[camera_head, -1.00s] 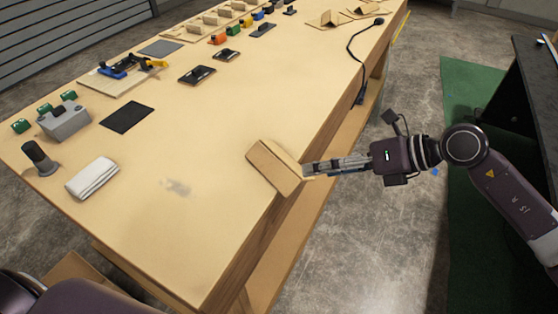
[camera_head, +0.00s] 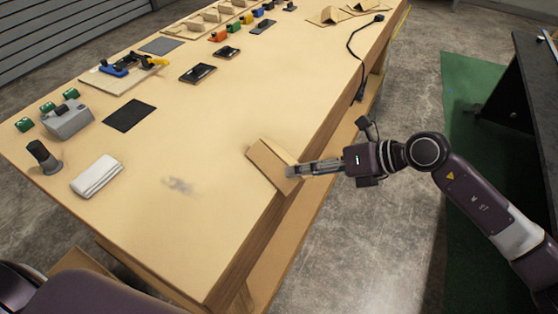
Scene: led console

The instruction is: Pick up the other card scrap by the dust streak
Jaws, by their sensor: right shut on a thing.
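A tan folded card scrap (camera_head: 268,165) lies at the right edge of the wooden bench, to the upper right of a grey dust streak (camera_head: 180,186). My right gripper (camera_head: 294,170) reaches in from the right over the bench edge and is shut on the near right end of the scrap. The fingertips cover part of the scrap's end. The scrap seems to be at the bench top; I cannot tell whether it is lifted. My left gripper is not in view.
A black cable (camera_head: 358,50) hangs over the right edge. More card pieces (camera_head: 327,15) lie at the far end.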

